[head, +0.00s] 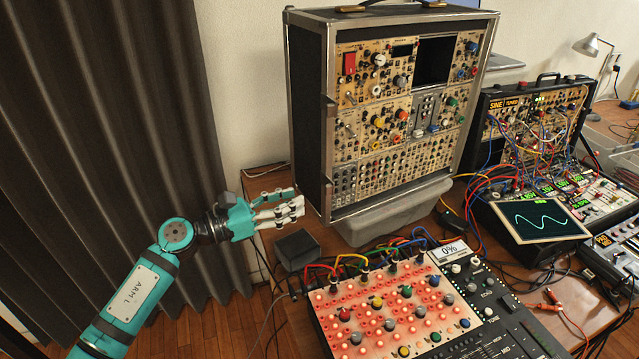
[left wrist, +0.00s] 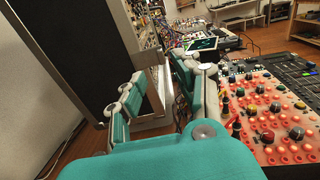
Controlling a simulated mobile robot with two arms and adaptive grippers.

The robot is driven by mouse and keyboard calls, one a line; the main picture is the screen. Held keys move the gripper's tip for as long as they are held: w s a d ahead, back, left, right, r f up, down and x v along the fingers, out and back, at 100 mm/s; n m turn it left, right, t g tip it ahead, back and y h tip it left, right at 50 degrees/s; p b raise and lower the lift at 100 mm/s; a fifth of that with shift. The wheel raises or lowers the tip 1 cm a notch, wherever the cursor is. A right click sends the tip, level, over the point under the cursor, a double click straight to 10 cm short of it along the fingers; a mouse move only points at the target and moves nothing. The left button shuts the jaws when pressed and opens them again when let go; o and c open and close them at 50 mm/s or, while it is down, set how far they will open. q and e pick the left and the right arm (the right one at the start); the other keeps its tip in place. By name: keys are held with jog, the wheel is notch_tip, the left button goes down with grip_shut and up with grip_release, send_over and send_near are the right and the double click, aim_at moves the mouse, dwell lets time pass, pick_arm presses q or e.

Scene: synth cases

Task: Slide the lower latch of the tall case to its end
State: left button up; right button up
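The tall case (head: 308,110) stands upright at the back of the table, full of synth modules, with a metal-edged dark side. Small dark fittings sit on its left front edge; the lower one (head: 327,181), likely the lower latch, is too small to tell its position. My left gripper (head: 296,203) is just left of the case's lower front corner, fingers pointing right. In the left wrist view my left gripper (left wrist: 160,70) has its fingers apart, with part of the case's lower frame visible beyond the gap. I cannot tell whether it touches the case. My right gripper is not in view.
A small dark box (head: 297,248) is below my left gripper. A red-lit panel with knobs and cables (head: 395,310) fills the front. A patched synth case (head: 530,120) and a waveform screen (head: 540,220) stand right. A curtain (head: 90,120) hangs left.

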aim_at(325, 189)
pick_arm(q)
jog(key=p+x, duration=0.1)
jog(key=x, duration=0.5)
jog(key=shift+d+r, duration=0.1)
jog(key=shift+d, duration=0.05)
jog(key=shift+w+d, duration=0.3)
jog(key=shift+d, duration=0.2)
jog(key=shift+c, duration=0.6)
grip_shut()
